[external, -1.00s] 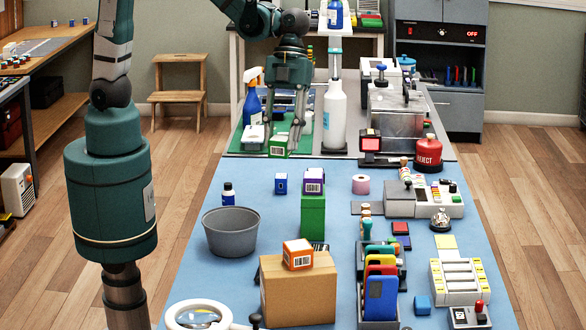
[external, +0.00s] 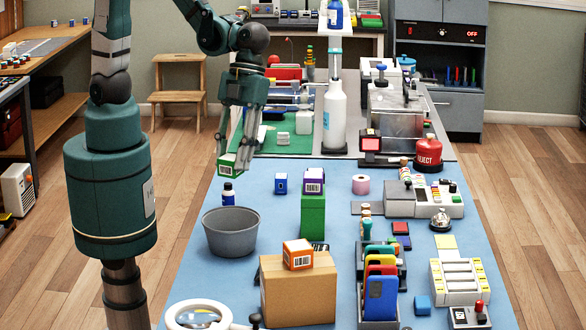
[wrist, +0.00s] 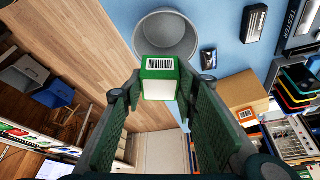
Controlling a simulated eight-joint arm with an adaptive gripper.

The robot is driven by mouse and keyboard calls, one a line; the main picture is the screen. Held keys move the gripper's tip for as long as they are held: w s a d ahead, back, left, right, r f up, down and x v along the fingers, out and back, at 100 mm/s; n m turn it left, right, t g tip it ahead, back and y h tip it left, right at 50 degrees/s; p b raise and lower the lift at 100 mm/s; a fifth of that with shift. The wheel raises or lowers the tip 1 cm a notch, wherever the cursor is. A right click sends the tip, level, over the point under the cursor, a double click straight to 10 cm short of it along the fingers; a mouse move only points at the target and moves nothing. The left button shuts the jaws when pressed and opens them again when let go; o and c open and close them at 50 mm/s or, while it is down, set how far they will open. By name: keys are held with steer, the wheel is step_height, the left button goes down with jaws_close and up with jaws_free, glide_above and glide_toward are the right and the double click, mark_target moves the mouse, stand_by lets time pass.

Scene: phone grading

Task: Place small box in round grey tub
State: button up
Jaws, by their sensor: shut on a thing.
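My gripper (external: 237,155) is shut on a small green-and-white box (external: 228,165) with a barcode label. In the wrist view the box (wrist: 159,82) sits between the fingertips. The round grey tub (external: 231,243) stands upright on the blue mat near its left edge, and the part of its inside that shows looks empty. The box is in the air, above and behind the tub in the external view. In the wrist view the tub (wrist: 190,36) appears just beyond the box, which covers part of its rim.
A small dark bottle (external: 228,194) stands just behind the tub. A cardboard box (external: 299,292) with an orange box (external: 297,254) on top is at its front right.

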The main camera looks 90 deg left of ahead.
mark_target(234, 208)
steer(key=shift+f, duration=1.35)
steer(key=shift+f, duration=0.15)
steer(key=shift+f+b, duration=0.45)
steer(key=shift+f, duration=2.3)
steer(key=shift+f, duration=0.1)
steer(key=shift+f+b, duration=0.4)
steer(key=shift+f, duration=1.6)
steer(key=shift+f+b, duration=0.6)
steer(key=shift+f, duration=0.05)
steer(key=o, duration=0.6)
